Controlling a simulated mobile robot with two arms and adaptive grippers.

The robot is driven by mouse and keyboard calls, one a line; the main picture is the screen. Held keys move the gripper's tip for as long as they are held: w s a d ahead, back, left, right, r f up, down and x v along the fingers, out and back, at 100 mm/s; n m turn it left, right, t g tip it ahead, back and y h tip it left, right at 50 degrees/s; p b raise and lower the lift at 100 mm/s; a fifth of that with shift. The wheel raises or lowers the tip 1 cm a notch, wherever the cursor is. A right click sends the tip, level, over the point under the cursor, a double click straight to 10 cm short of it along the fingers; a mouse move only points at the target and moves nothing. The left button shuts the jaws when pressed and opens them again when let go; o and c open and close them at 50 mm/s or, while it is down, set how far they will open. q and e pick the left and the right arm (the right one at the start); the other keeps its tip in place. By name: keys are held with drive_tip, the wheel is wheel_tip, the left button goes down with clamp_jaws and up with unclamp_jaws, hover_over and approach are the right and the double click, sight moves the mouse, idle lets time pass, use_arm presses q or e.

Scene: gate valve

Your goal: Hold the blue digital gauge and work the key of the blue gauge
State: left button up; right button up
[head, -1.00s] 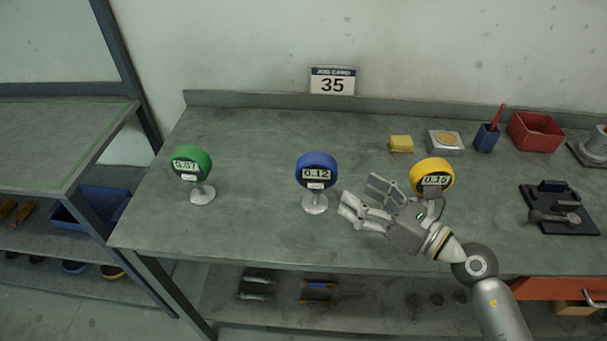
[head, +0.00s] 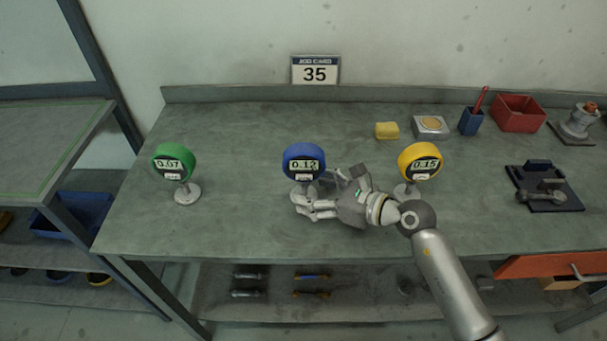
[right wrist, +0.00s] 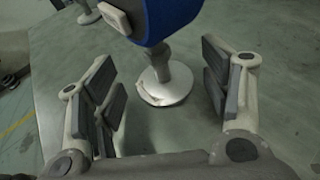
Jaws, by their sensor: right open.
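The blue digital gauge (head: 304,161) stands upright on a round silver base near the middle of the bench and reads 0.12. The fingers do not appear to touch the stem. My left gripper is not in view.
A green gauge (head: 174,161) reading 0.07 stands to the left. A yellow gauge (head: 419,161) reading 0.15 stands to the right, close behind my right wrist. A yellow block (head: 387,130), blue cup (head: 471,122) and red bin (head: 518,113) are at the back right. The front left bench is clear.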

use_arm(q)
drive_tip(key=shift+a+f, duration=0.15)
use_arm(e)
drive_tip(key=shift+x, duration=0.95)
drive_tip(key=shift+c, duration=0.3)
drive_tip(key=c, duration=0.5)
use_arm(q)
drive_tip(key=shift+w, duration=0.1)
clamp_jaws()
use_arm(e)
drive_tip(key=shift+c, duration=0.2)
